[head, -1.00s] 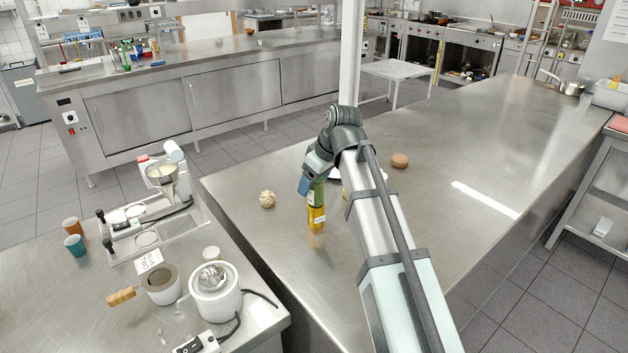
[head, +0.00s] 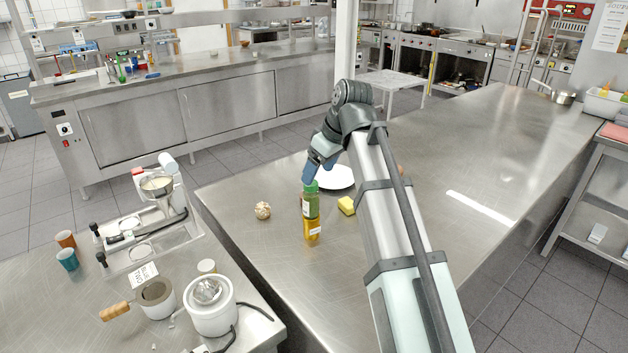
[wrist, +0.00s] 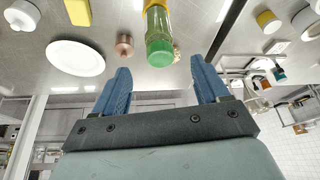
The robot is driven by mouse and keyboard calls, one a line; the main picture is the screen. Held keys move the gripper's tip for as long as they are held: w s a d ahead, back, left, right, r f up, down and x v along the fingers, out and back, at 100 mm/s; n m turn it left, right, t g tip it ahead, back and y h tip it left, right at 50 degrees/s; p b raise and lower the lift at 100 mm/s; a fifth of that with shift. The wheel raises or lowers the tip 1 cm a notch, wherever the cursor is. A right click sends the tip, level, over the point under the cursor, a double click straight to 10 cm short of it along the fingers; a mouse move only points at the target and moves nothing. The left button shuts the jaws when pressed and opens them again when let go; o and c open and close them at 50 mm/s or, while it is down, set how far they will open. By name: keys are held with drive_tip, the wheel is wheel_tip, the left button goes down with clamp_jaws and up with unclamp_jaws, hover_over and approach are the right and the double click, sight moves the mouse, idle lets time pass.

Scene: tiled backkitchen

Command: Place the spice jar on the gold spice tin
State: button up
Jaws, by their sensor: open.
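The spice jar (head: 311,204), with a green lid and greenish contents, stands upright on the gold spice tin (head: 312,231) on the steel counter. In the wrist view the jar (wrist: 159,38) shows lid-end toward me, with the tin's yellow edge (wrist: 156,4) beyond it. My gripper (wrist: 161,75) has its two blue fingers spread wide with nothing between them. The jar's lid lies just beyond the fingertips, apart from them. In the head view my gripper (head: 310,178) is just above and behind the lid.
A white plate (head: 336,178) lies behind the jar. A yellow sponge-like block (head: 346,205) is close on the right. A garlic-like bulb (head: 263,211) sits to the left.

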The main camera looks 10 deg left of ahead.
drive_tip(key=shift+v, duration=1.7)
